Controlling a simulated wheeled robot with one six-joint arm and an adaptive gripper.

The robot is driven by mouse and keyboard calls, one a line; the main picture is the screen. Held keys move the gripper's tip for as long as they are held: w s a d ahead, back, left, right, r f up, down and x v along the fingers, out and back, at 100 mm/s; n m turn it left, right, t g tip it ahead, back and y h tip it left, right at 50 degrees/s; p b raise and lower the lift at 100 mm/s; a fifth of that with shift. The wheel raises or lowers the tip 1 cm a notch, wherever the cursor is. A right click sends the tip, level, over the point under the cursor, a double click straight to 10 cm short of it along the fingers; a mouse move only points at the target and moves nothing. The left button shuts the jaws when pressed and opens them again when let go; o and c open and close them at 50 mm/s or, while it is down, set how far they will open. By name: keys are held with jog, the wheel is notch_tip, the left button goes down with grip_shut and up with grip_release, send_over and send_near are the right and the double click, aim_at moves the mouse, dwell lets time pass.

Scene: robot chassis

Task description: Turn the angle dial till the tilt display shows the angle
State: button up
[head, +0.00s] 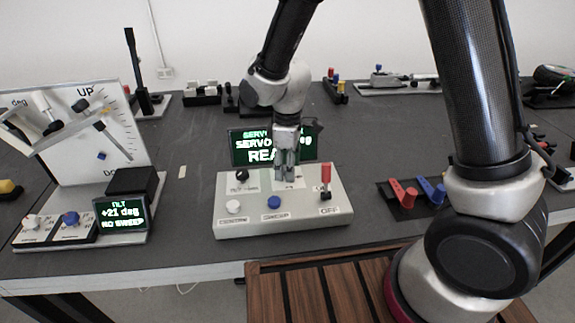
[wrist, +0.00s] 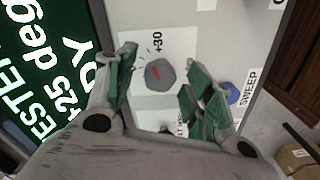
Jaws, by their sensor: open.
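The angle dial, a grey faceted knob with a red mark (wrist: 160,75), sits on a white label reading "+30" in the wrist view. My gripper (wrist: 165,84) is open, with one green-padded finger on each side of the dial and gaps visible between. In the head view my gripper (head: 286,172) points down over the control box (head: 300,223) and hides the dial. The tilt display (head: 122,213) at left reads "+21 deg" and "NO SWEEP". The servo screen (head: 242,157) behind the box is partly covered; in the wrist view the screen (wrist: 45,70) shows "25 deg".
The box also carries a black knob (head: 242,176), a white button (head: 233,207), a blue SWEEP button (head: 273,202) and a red lever (head: 325,175) marked OFF. A tilt rig with a white scale board (head: 125,150) stands at left. Red and blue parts (head: 403,194) lie right.

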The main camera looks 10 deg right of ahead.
notch_tip(320, 180, up, 12)
dwell(0.4)
jog(key=s+d+r+m+t, duration=0.1)
jog(key=s+d+r+m, duration=0.3)
jog(key=d, duration=0.5)
jog(key=s+d+r+m+t, duration=0.2)
jog(key=s+d+r+m, duration=0.2)
jog(key=s+d, duration=0.4)
jog(key=s+d+r+m+t, duration=0.1)
jog(key=s+d+r+m, duration=0.3)
jog(key=d, duration=0.7)
jog(key=shift+s+r+m, duration=0.2)
jog(key=shift+s+m, duration=0.7)
jog(key=shift+m, duration=0.1)
dwell(0.4)
